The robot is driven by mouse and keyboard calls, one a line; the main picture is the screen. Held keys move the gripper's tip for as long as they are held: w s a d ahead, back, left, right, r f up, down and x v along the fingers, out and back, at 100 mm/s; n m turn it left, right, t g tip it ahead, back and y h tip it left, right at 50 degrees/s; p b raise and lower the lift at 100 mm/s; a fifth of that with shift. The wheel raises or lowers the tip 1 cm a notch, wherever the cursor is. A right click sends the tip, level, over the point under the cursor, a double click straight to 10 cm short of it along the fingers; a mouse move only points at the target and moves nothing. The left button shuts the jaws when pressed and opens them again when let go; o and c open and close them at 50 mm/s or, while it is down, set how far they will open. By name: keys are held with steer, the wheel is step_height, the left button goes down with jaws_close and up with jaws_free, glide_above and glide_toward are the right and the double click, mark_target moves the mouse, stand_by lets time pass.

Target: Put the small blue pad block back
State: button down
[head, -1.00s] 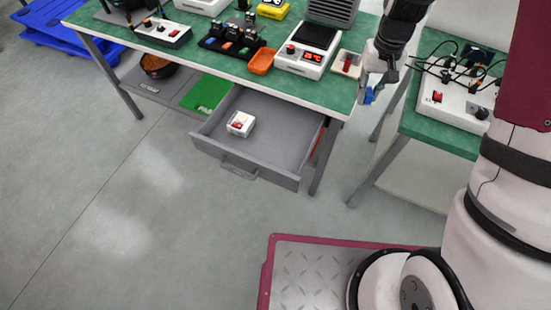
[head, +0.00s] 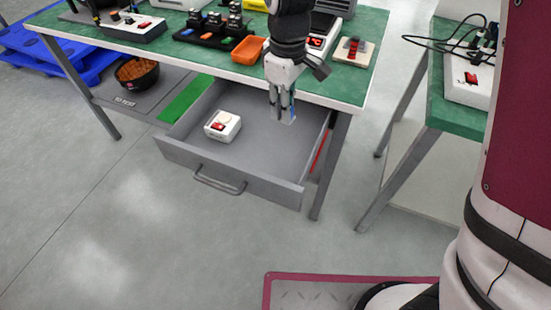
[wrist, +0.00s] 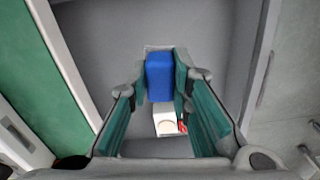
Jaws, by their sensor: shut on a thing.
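The small blue pad block (wrist: 160,76) is held between the two fingers of my gripper (wrist: 160,85) in the wrist view. The block appears to be above the drawer floor; the exact gap cannot be told. A white box (head: 222,126) with a red switch and a round pale top sits inside the drawer, left of my gripper. It also shows below the block in the wrist view (wrist: 166,122).
The green-topped bench (head: 180,55) stands over the drawer, with an orange tray (head: 247,50) and several devices on it. A second bench (head: 450,112) is at the right. A black bowl (head: 137,73) sits on the lower shelf. Drawer floor around the white box is clear.

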mark_target(275, 152)
steer(key=shift+s+a+f+n+b, duration=0.3)
steer(key=shift+a+f+n+b, duration=0.55)
steer(key=shift+a+b, duration=0.1)
step_height(275, 152, down, 10)
steer(key=b, duration=0.3)
steer(key=shift+r, duration=0.1)
steer(key=c, duration=1.5)
jaws_free()
steer(key=shift+s+f, duration=0.1)
steer(key=shift+f, duration=0.1)
steer(key=shift+o, duration=0.2)
step_height(275, 152, up, 12)
steer(key=p, duration=0.3)
steer(key=shift+r, duration=0.2)
